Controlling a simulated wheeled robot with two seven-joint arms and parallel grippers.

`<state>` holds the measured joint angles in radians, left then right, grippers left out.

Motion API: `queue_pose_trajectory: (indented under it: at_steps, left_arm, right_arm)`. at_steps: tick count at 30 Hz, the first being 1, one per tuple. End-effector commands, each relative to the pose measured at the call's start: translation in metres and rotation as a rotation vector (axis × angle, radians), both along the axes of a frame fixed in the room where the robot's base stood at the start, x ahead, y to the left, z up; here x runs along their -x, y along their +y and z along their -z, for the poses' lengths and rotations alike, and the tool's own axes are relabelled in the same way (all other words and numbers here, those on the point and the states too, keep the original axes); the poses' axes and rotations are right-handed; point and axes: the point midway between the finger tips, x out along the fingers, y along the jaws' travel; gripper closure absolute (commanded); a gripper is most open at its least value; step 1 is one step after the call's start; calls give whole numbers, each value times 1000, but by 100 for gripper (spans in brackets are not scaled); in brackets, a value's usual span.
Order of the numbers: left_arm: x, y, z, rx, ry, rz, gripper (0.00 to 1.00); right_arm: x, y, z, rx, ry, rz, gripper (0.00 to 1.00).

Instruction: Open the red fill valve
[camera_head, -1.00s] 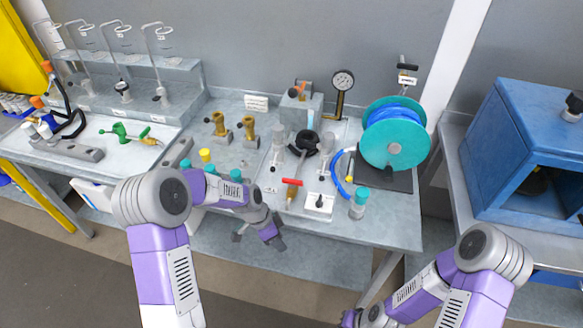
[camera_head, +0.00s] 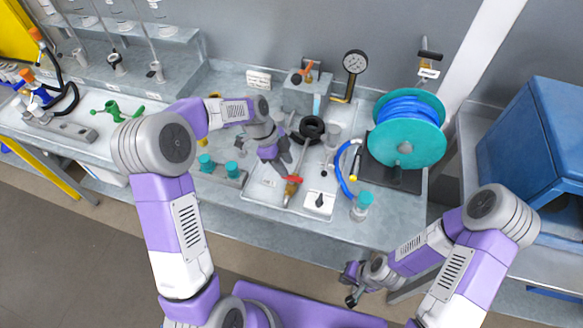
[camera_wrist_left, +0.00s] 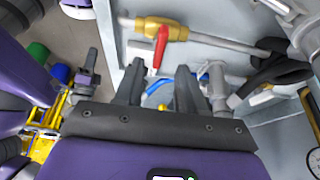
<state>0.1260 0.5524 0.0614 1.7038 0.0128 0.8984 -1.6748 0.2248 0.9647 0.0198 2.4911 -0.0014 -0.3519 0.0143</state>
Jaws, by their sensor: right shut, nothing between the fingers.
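The fill valve (camera_head: 290,192) is a brass body with a red lever handle (camera_head: 292,179), on the pale tray near the bench's front edge. In the left wrist view the brass body (camera_wrist_left: 160,28) lies on a grey pipe, and its red handle (camera_wrist_left: 161,46) points down towards the gap between my fingertips. My left gripper (camera_head: 284,170) is just behind and beside the handle in the head view; its fingers (camera_wrist_left: 160,72) are apart, with nothing seen between them. My right gripper (camera_head: 352,287) is shut and empty, low in front of the bench.
A white switch box (camera_head: 318,204) sits right of the valve. A black ring-shaped part (camera_head: 311,129) and upright grey fittings stand behind. A teal reel with blue hose (camera_head: 408,130) and a teal-capped bottle (camera_head: 361,206) are to the right. Teal-capped items (camera_head: 230,170) are left.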

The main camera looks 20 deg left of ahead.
Motion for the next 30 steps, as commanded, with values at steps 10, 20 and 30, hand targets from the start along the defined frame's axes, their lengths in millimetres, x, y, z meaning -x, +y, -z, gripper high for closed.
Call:
queue_pose_trajectory:
  at_steps: [10,20,30]
  left_arm:
    - [1,-18,43,0,1,-1,61]
    - [0,-19,46,-1,0,-1,61]
    - [0,-19,46,-1,0,-1,100]
  right_arm:
    - [0,0,4,0,-1,0,100]
    - [0,0,4,0,-1,0,100]
    - [0,0,4,0,-1,0,100]
